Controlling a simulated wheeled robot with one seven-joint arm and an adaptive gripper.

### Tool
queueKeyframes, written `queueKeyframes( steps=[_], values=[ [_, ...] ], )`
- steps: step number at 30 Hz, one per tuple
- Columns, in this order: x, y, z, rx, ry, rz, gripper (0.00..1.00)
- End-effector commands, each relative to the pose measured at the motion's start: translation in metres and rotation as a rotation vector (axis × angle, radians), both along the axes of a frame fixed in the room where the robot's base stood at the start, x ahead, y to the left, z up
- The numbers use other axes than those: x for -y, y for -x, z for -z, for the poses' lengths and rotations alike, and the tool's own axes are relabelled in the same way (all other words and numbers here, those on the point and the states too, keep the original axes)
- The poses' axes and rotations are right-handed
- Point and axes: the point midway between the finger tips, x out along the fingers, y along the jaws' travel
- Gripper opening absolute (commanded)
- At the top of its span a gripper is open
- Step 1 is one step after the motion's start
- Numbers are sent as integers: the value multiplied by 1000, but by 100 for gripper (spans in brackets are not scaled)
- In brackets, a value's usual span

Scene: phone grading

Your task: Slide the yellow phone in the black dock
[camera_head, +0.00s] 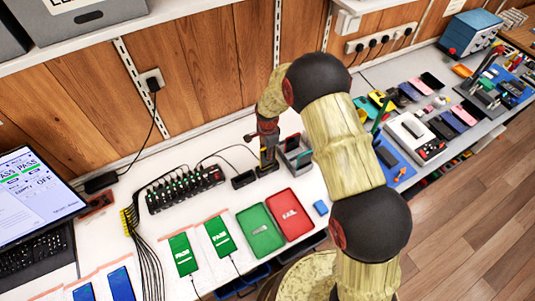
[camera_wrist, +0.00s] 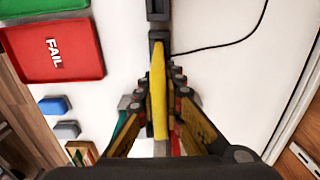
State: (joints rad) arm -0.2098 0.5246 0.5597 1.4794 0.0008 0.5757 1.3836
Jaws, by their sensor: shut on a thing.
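The yellow phone (camera_wrist: 158,85) is edge-on in the wrist view, upright between the two fingers of my gripper (camera_wrist: 158,100). My gripper is shut on it; in the head view the gripper (camera_head: 267,145) points down over the white table and hides most of the phone. A black dock (camera_wrist: 157,36) with a cable is directly at the phone's far end in the wrist view. The phone's end overlaps or meets it; I cannot tell how deep it sits. A second black block (camera_head: 243,179) stands just left in the head view, also at the wrist view's top edge (camera_wrist: 158,9).
A grey rack (camera_head: 296,158) stands close right of my gripper. A red tray (camera_head: 288,220) and a green tray (camera_head: 258,232) lie in front. A small blue block (camera_head: 321,208) is beside the red tray. A black charging hub (camera_head: 185,190) with cables is left.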

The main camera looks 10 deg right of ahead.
Motion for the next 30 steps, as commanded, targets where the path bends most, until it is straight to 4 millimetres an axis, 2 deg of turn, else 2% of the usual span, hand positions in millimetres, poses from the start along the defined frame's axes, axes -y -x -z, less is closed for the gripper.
queueKeyframes(
  steps=[14, 30],
  values=[
    [0, -1, 0, 1, 0, 0, 0],
    [0, -1, 13, 1, 0, 0, 0]
  ],
)
